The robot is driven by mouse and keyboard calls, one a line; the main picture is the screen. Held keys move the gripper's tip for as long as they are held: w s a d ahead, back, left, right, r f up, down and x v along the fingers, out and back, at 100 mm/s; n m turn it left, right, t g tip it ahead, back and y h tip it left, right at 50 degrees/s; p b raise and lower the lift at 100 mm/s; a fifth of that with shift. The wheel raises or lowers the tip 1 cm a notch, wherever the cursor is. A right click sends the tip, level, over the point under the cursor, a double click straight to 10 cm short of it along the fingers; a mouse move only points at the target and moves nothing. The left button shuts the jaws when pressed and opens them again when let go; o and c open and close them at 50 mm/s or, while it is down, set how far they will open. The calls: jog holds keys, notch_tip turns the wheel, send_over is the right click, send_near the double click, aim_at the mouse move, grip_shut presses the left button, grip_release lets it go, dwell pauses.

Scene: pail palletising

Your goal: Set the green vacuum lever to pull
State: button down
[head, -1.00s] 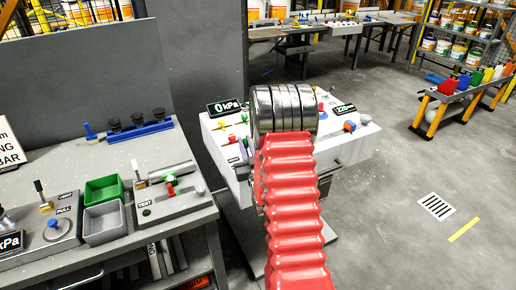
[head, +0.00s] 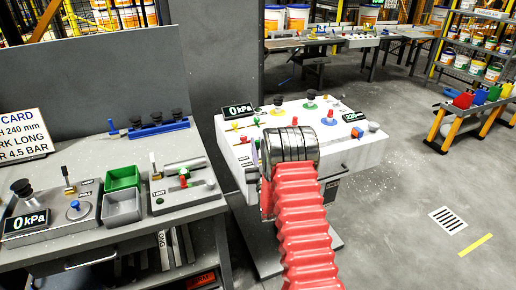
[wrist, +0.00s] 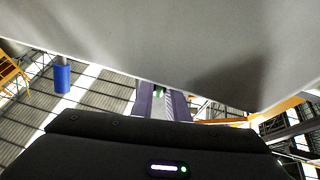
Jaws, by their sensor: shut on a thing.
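My gripper (wrist: 162,97) shows in the wrist view as two purple-grey fingers beyond its dark body. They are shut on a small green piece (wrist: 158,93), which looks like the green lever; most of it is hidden. A small green handle (head: 257,142) shows at the console's left front, just left of the metal wrist. I cannot read the lever's setting. The console's left display (head: 238,111) reads 0 kPa.
Red and yellow handles and black knobs stand on the console. A grey bench (head: 115,226) at the left holds a green bin (head: 123,178), a grey bin (head: 122,210) and another 0 kPa display (head: 26,222). Open floor (head: 400,225) lies to the right.

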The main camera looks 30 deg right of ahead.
dwell(0.4)
jog(key=c, duration=1.7)
grip_release()
jog(key=shift+c, duration=0.2)
